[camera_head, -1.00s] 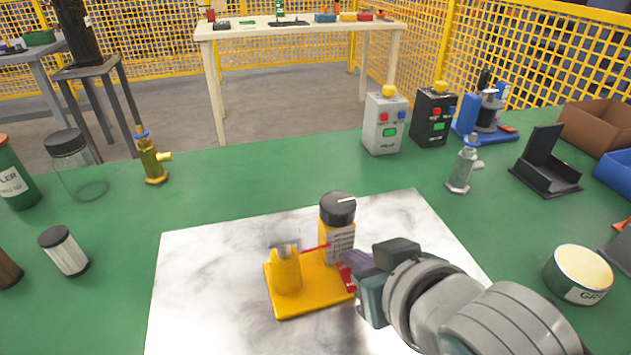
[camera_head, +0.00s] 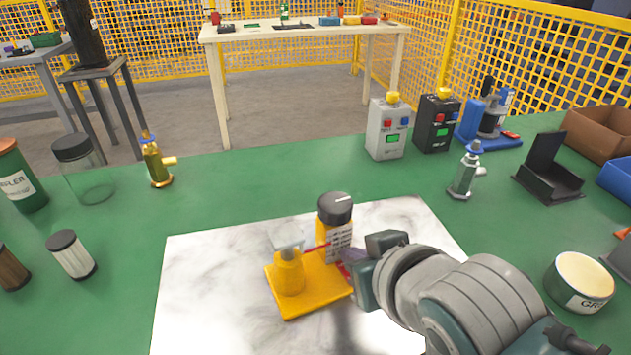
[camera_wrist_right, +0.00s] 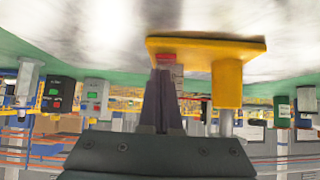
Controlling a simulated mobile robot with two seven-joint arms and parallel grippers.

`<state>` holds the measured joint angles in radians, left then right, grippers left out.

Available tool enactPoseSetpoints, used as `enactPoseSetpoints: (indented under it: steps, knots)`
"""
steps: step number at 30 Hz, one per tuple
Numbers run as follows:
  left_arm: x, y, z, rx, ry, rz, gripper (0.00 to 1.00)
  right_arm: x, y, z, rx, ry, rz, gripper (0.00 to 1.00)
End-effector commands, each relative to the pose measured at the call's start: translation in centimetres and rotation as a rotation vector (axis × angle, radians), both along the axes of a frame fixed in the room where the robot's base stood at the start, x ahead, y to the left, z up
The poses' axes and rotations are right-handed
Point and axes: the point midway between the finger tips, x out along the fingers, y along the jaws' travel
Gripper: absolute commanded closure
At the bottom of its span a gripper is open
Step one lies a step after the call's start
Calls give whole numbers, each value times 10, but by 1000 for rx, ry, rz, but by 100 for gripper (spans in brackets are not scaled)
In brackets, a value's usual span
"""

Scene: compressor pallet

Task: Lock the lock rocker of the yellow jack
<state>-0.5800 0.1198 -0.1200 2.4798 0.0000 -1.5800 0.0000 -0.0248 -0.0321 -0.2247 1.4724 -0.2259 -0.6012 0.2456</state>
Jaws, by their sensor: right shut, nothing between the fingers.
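The yellow jack stands on a white marbled board (camera_head: 210,265). It has a flat yellow base (camera_head: 318,292), a yellow cylinder (camera_head: 289,275) with a grey top plate (camera_head: 287,241), and a labelled post with a black knob (camera_head: 335,209). A thin red bar runs between cylinder and post. My right gripper (camera_head: 348,262) is at the jack's right side, fingers shut and empty. In the upside-down right wrist view, the fingertips (camera_wrist_right: 167,72) are at a small red part (camera_wrist_right: 166,57), probably the lock rocker, by the base. Whether they touch it is unclear. My left gripper is not in view.
A grey button box (camera_head: 387,130), a black button box (camera_head: 436,124) and a silver valve (camera_head: 465,172) stand behind right. A cream tin (camera_head: 580,282) is at right. A brass valve (camera_head: 155,162) and jars are at left. The green table between is clear.

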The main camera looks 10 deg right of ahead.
Motion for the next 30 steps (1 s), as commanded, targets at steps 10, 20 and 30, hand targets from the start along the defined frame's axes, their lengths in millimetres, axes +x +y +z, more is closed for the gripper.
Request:
enactPoseSetpoints:
  steps: [10,20,30]
  knots:
    - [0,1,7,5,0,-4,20,-9,0,9,1,0,0,100]
    - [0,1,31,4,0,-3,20,-56,-5,50,1,1,0,100]
    - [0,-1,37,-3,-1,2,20,-76,-7,65,0,1,0,100]
